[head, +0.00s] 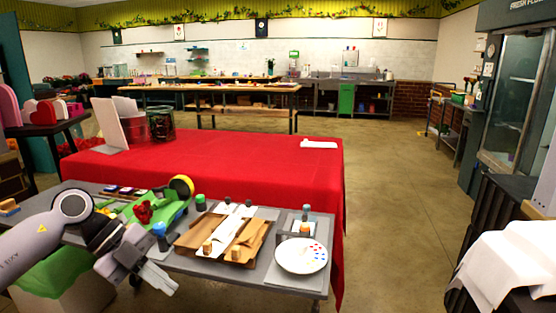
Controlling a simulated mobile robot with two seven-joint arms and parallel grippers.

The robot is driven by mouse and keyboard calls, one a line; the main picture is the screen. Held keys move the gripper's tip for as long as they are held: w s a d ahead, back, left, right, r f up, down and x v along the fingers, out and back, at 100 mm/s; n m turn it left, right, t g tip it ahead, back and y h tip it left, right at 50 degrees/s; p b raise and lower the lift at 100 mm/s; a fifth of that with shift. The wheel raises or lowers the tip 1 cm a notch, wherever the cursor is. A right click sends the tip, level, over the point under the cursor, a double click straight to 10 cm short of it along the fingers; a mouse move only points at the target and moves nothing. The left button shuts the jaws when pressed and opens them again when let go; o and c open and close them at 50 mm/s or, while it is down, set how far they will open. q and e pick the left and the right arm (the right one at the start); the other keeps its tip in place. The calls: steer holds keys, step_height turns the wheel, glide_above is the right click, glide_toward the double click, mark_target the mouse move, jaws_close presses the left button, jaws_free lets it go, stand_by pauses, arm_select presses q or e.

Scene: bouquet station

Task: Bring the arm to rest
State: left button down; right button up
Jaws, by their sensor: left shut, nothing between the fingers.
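My left gripper (168,287) is at the lower left of the head view, at the end of my grey and black left arm. It is shut, with nothing held between its fingers. It hangs by the front edge of the grey work table (283,272), left of the wooden tray (222,238). A red flower (143,211) shows just above the gripper, over a green thing on the table. My right gripper is out of view.
The table also bears a white round palette (301,256) and small bottles. A long table with a red cloth (235,165) stands behind it. White cloth (507,262) hangs over a dark crate at the right. The floor (400,210) between them is clear.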

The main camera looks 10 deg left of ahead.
arm_select(q)
steer(key=s+d+n+t+h, duration=0.2)
steer(key=d+t+h, duration=0.3)
steer(key=d+h, duration=0.7)
steer(key=s+a+f+n+t+y+p, duration=0.1)
steer(key=s+a+f+n+t+y, duration=0.1)
steer(key=f+n+t+y, duration=0.45)
steer(key=s+a+f+n+t+y+p, duration=0.15)
steer(key=f+n+t+y, duration=0.25)
steer(key=f+n+y, duration=0.55)
steer(key=s+a+f+n+g+y, duration=0.2)
steer(key=s+f+n+g, duration=0.2)
steer(key=s+f, duration=0.6)
steer(key=shift+s+a+f+n+g+b, duration=0.15)
steer(key=shift+s+n+g+b, duration=0.15)
steer(key=shift+s+g, duration=0.65)
steer(key=c, duration=1.8)
jaws_free()
